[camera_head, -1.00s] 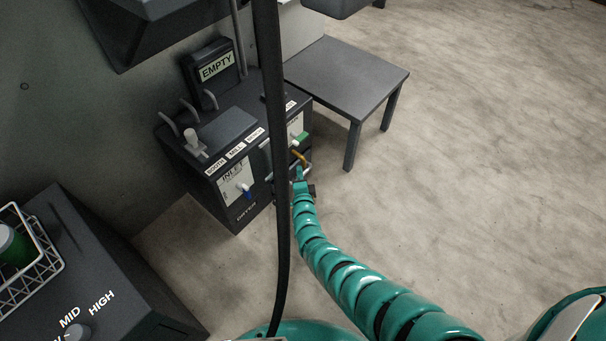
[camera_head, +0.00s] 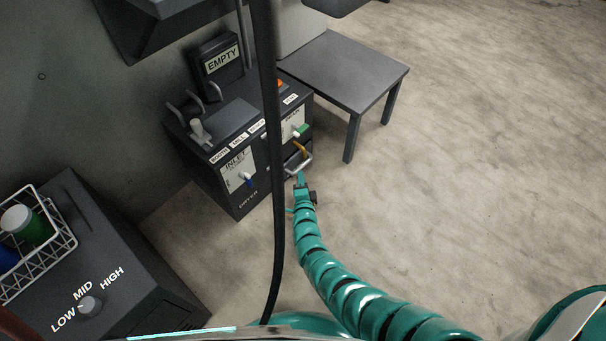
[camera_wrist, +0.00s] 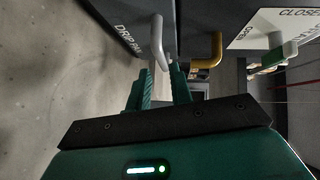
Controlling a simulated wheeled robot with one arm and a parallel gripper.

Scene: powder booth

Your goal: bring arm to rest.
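My gripper (camera_head: 301,178) is at the end of my teal segmented arm, low in front of the dark dryer cabinet (camera_head: 240,208). In the wrist view its two teal fingers (camera_wrist: 160,75) stand apart with a gap between them, and nothing is held. The grey bar handle (camera_wrist: 157,42) of the drip pan lies just ahead of the fingertips, roughly in line with the gap. In the head view this handle (camera_head: 299,163) shows just beyond the gripper. I cannot tell whether a finger touches it.
A yellow handle (camera_head: 300,148) and a green-and-white lever (camera_head: 300,131) are on the cabinet front. A black hanging cable (camera_head: 278,220) crosses the view. A dial console (camera_head: 110,270) is at lower left. Floor at right is clear.

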